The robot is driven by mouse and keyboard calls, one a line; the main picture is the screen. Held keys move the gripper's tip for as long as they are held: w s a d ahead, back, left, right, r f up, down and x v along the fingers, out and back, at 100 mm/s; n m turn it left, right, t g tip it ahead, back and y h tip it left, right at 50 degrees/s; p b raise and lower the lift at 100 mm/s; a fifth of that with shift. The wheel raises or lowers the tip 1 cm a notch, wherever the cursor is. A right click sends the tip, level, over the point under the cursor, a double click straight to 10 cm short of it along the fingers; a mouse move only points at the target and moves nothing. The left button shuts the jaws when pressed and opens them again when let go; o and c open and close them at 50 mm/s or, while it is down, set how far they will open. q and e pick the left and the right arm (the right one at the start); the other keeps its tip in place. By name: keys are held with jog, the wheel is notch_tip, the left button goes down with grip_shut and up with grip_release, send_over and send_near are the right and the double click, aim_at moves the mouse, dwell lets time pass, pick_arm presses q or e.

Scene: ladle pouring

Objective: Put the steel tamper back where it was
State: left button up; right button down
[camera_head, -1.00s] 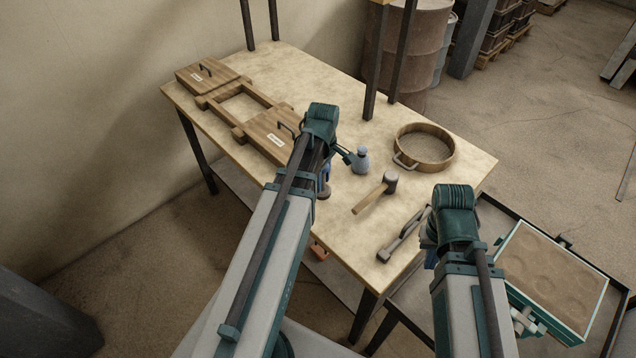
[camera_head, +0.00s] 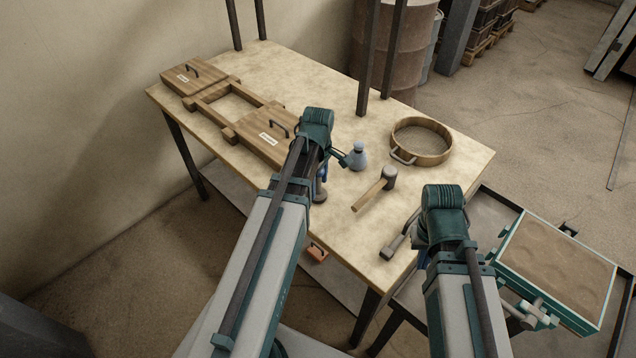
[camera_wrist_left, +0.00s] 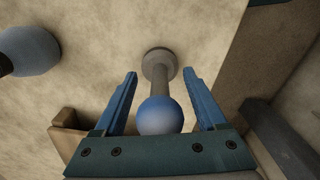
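The steel tamper is a round grey foot and shaft topped by a blue ball (camera_wrist_left: 160,116). In the left wrist view its ball lies between my left gripper's (camera_wrist_left: 158,82) two blue fingers, with a gap visible on each side. The fingers are apart. In the head view the tamper's grey foot (camera_head: 319,195) shows near the table's front edge, below my left gripper (camera_head: 324,172); its upper part is mostly hidden by my arm. The foot appears to be on the table, though contact is unclear. My right gripper (camera_head: 421,257) is mostly hidden behind its own wrist.
On the table (camera_head: 300,90) are a grey-blue bottle (camera_head: 357,157), a mallet (camera_head: 375,188), a round sieve (camera_head: 421,142), a metal tool (camera_head: 394,246) and wooden pattern boards (camera_head: 262,138). A sand-filled box (camera_head: 555,262) is at right. Dark posts (camera_head: 367,60) rise at the table's back.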

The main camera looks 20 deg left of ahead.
pick_arm(q)
jog(key=shift+r, duration=0.1)
notch_tip(320, 180, up, 12)
jog(key=p, duration=1.2)
jog(key=shift+r, duration=0.1)
jog(key=s+d+m, duration=0.6)
jog(key=d+m, duration=0.4)
jog(key=s+d+m+y, duration=0.1)
jog(key=s+d+m, duration=0.5)
jog(key=d+m, duration=0.4)
jog(key=shift+d+m, duration=0.3)
jog(key=shift+m, duration=0.2)
